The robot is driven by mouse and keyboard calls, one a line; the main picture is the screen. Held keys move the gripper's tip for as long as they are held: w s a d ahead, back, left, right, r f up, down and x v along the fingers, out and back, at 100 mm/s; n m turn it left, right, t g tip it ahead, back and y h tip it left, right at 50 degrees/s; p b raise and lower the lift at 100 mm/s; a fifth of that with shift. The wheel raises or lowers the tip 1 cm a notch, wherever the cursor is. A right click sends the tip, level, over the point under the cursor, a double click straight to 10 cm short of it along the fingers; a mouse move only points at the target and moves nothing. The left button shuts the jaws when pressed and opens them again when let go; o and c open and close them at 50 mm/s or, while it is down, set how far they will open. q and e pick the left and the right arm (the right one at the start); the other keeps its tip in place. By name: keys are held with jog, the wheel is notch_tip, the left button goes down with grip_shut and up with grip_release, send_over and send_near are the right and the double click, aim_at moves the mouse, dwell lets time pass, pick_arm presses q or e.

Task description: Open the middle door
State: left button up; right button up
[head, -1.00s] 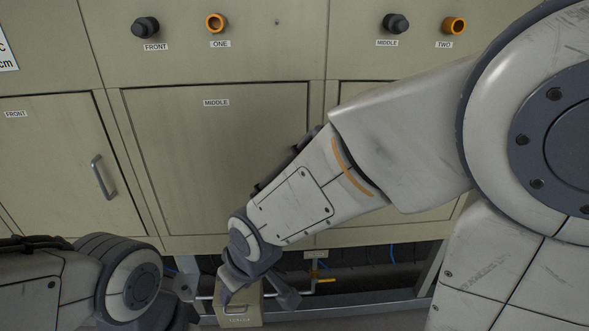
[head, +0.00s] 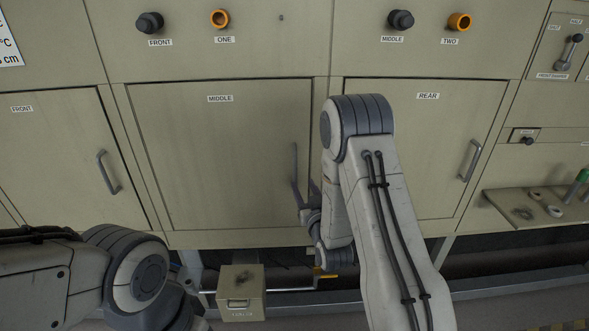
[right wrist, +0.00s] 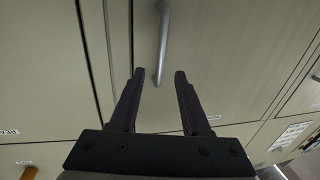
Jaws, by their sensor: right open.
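The middle door (head: 220,150) is a closed beige panel labelled MIDDLE in the head view. Its grey bar handle (right wrist: 162,40) shows in the right wrist view, with its near end in line with the gap between my fingertips. My right gripper (head: 304,168) is at the door's right edge in the head view; its open, dark fingers also show in the right wrist view (right wrist: 159,73). The fingers are apart with nothing held; I cannot tell how deep the handle sits between them. My left arm is at the lower left, its gripper out of view.
The front door (head: 50,155) and rear door (head: 430,180) flank the middle door, both closed with grey handles. Black and orange knobs line the panel above. A small beige box (head: 240,305) stands low in front. A shelf (head: 530,210) with small parts is at right.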

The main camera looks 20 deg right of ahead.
aim_at(295, 170)
jog(key=w, duration=0.2)
jog(key=w+p, duration=0.1)
jog(key=w, duration=0.2)
jog(key=w+p, duration=0.1)
jog(key=w, duration=0.2)
jog(key=shift+w+d+r, duration=0.1)
jog(key=shift+w+d, duration=0.15)
jog(key=shift+d, duration=0.05)
jog(key=shift+w+p, duration=0.35)
jog(key=shift+w, duration=0.3)
grip_shut()
dwell(0.4)
